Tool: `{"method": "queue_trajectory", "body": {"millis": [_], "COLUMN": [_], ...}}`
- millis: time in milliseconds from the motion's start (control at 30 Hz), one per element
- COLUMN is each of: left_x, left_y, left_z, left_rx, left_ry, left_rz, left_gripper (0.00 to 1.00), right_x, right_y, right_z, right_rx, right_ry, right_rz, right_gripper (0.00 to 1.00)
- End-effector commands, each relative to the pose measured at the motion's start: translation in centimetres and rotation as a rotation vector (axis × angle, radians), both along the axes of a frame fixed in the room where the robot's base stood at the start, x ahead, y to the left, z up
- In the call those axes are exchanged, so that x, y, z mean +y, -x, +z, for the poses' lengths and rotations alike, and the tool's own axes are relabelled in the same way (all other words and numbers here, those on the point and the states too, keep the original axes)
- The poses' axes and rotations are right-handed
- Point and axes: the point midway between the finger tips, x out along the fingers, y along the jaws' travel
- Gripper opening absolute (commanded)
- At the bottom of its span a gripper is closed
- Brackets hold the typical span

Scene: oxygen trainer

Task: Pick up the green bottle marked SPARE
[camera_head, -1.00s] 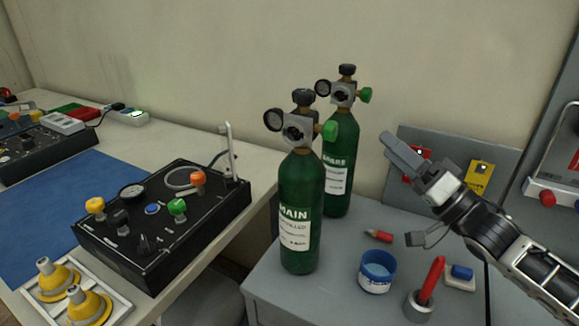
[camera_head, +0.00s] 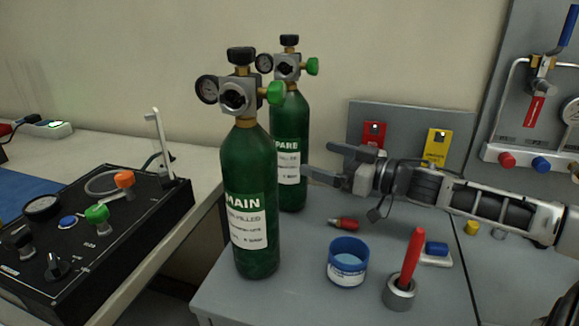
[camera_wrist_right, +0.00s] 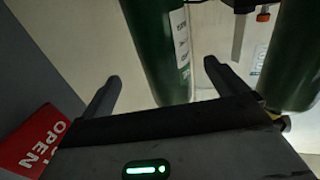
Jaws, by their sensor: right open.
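The green SPARE bottle (camera_head: 291,140) stands upright on the grey cabinet top, behind the MAIN bottle (camera_head: 250,190), which hides part of its left side. It has a gauge, a black top knob and a green side knob. My right gripper (camera_head: 322,162) is open and empty just right of the SPARE bottle, pointing left at label height. In the right wrist view, the SPARE bottle (camera_wrist_right: 152,40) stands ahead between the two fingers, and the MAIN bottle (camera_wrist_right: 296,60) is at the right. Contact with the fingers cannot be told. My left gripper is not in view.
A black control box (camera_head: 95,235) is left.

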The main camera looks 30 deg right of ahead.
Motion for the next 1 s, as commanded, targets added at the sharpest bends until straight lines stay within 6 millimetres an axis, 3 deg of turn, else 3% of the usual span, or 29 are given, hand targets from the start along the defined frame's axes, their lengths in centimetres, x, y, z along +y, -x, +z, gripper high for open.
{"method": "queue_trajectory", "body": {"millis": [300,567,1000], "left_x": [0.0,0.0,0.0], "left_y": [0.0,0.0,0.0], "left_z": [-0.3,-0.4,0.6], "left_rx": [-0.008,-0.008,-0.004], "left_ry": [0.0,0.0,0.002], "left_rz": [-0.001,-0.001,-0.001], "left_gripper": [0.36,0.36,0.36], "right_x": [1.0,1.5,3.3], "right_y": [-2.3,-3.1,-5.7], "right_z": [0.2,0.1,1.1], "right_rx": [-0.004,0.0,-0.005], "right_ry": [-0.002,0.0,-0.001], "right_rz": [-0.003,-0.001,-0.001], "right_gripper": [0.97,0.97,0.97]}}
